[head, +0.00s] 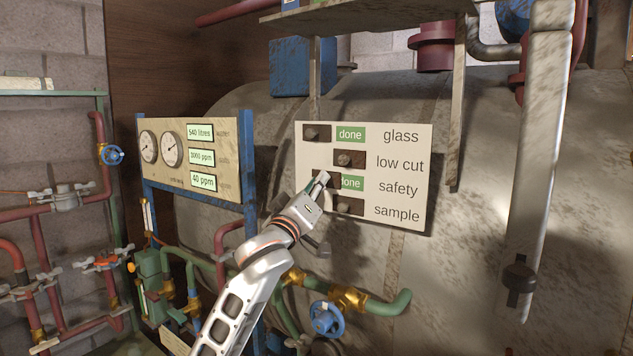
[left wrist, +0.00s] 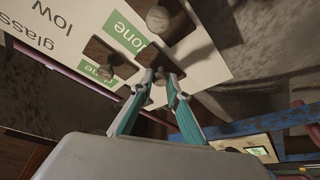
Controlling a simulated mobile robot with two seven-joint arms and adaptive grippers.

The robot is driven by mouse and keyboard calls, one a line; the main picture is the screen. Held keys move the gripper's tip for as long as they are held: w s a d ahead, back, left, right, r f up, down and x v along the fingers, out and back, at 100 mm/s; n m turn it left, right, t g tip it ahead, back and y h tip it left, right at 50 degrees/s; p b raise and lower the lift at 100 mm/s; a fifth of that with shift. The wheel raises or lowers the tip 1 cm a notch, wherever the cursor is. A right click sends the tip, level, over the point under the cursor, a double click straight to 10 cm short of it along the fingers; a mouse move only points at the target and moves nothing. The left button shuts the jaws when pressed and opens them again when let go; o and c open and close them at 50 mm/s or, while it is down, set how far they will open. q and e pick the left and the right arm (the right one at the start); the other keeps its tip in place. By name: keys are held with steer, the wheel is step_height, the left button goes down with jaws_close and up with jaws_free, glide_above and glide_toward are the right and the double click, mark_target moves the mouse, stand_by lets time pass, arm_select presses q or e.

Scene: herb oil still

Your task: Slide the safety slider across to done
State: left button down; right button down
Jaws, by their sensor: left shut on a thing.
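The sign board (head: 404,150) on the tank has rows marked glass, low cut, safety and sample. In the safety row, the dark slider plate (head: 336,180) is towards the left, with most of the green "done" field (head: 353,183) showing to its right. My left gripper (head: 322,179) is shut at this slider's knob, which its fingers mostly hide. In the left wrist view, the fingertips (left wrist: 160,80) close in at the safety plate (left wrist: 153,55), and the green field (left wrist: 125,31) shows beside it. My right gripper is not in view.
The sample knob (head: 344,207) is just below my gripper and the low cut knob (head: 344,159) just above. The glass slider (head: 316,133) is at the left with its "done" showing. A gauge panel (head: 222,188) stands left; a blue valve wheel (head: 327,319) and pipes are below.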

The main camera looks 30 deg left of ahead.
mark_target(312, 173)
arm_select(q)
steer(key=a, duration=0.3)
steer(key=shift+w+p, duration=0.1)
steer(key=shift+p, duration=0.25)
steer(key=shift+a, duration=0.1)
steer(key=c, duration=2)
jaws_free()
steer(key=shift+o, duration=0.2)
steer(key=shift+a, duration=0.1)
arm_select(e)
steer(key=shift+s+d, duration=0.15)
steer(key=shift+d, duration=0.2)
arm_select(q)
steer(key=v, duration=1.2)
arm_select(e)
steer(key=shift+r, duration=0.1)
